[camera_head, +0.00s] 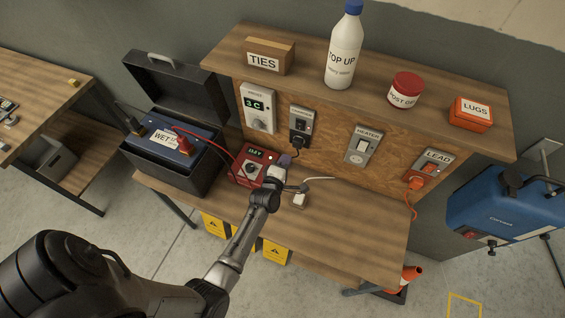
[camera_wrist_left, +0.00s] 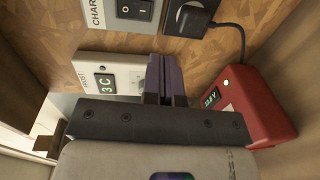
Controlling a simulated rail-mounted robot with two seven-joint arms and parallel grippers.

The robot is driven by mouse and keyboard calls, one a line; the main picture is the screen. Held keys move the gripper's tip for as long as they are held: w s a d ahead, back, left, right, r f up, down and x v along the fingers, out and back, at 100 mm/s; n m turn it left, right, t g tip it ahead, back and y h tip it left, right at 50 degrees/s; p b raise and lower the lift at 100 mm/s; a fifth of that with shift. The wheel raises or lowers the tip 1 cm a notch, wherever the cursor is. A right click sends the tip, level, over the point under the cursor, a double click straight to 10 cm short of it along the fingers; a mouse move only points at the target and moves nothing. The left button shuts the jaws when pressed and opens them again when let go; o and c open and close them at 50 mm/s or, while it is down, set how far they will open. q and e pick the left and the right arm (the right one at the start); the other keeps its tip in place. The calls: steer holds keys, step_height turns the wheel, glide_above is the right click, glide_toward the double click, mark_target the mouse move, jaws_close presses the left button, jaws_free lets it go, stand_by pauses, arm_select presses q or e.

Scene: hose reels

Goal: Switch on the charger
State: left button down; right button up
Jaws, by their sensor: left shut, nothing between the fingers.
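The red charger box (camera_head: 252,166) stands on the bench with a lit display and a dial, and it also shows in the left wrist view (camera_wrist_left: 252,108). A grey socket plate (camera_head: 301,122) on the wooden panel behind carries a black plug and a rocker switch. In the left wrist view this plate (camera_wrist_left: 116,12) reads "CHAR", cut off by the edge. Which way its rocker is set I cannot tell. My left gripper (camera_head: 285,160) is shut and empty, its purple fingers (camera_wrist_left: 164,62) below the plate and beside the charger box. My right gripper is out of view.
A frost thermostat (camera_head: 258,108), a heater switch (camera_head: 362,146) and a lead socket (camera_head: 430,165) are also on the panel. An open battery box (camera_head: 205,190) stands left. The shelf above holds a white bottle (camera_head: 345,50).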

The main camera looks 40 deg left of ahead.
arm_select(q)
steer(key=shift+f+v, duration=0.2)
steer(key=shift+v, duration=0.95)
steer(key=d+f+m+g+h, duration=0.3)
steer(key=f+m+h, duration=0.15)
steer(key=m, duration=0.35)
steer(key=s+d+r+m+g+h+p, duration=0.1)
steer(key=s+d+r+m+g, duration=0.25)
steer(key=s+r+m, duration=0.45)
steer(key=s+d+r+m+g+h+p, duration=0.1)
steer(key=s+d+r+m+g, duration=0.25)
steer(key=s+r+m, duration=0.45)
steer(key=s+d+f+g, duration=0.2)
steer(key=s+f, duration=0.2)
steer(key=s, duration=0.8)
steer(key=shift+s+f, duration=0.2)
steer(key=shift+s, duration=0.2)
